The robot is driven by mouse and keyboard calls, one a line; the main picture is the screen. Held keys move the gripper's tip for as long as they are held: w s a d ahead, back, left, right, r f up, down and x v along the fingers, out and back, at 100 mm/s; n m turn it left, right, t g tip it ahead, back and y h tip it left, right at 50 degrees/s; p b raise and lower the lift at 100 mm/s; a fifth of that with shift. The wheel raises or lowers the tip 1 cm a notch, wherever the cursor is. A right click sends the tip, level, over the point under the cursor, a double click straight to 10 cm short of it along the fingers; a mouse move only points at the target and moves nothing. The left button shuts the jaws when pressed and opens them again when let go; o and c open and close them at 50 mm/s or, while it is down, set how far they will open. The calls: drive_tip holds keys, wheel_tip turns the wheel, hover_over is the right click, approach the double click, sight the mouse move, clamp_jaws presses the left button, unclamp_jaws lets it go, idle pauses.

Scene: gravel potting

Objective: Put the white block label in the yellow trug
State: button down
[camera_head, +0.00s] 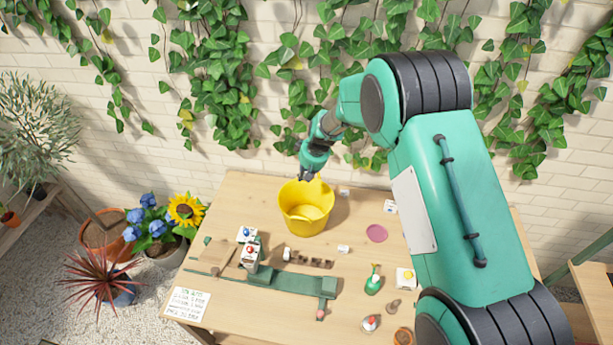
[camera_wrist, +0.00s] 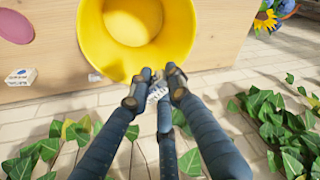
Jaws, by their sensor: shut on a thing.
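The yellow trug (camera_head: 304,226) stands on the table and looks empty. It also fills the top of the wrist view (camera_wrist: 99,45). My gripper (camera_head: 310,174) is just above the back rim of the trug in the head view. In the wrist view my gripper (camera_wrist: 160,80) is shut on a small white block label (camera_wrist: 156,94) with dark marks, held between the fingers. The fingertips overlap the near edge of the trug's rim there. I cannot tell whether they touch it. The held label is too small to make out in the head view.
Small white blocks stand near the trug (camera_head: 344,191) and in front of it (camera_head: 343,249). A pink disc (camera_head: 377,233) lies to its right. A dark tray (camera_head: 310,260) and a green strip (camera_head: 285,280) lie in front. A green bottle (camera_head: 373,282) stands front right. An ivy-covered wall is behind.

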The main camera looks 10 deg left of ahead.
drive_tip(key=shift+f, duration=0.1)
wheel_tip(320, 180, down, 11)
drive_tip(key=b, duration=0.2)
drive_tip(key=shift+r+b, duration=0.2)
drive_tip(key=shift+b, duration=0.1)
idle(0.6)
drive_tip(key=shift+f, duration=0.1)
drive_tip(key=c, duration=1.5)
unclamp_jaws()
drive_tip(key=shift+c, duration=0.2)
wheel_tip(320, 180, up, 7)
drive_tip(key=p, duration=0.1)
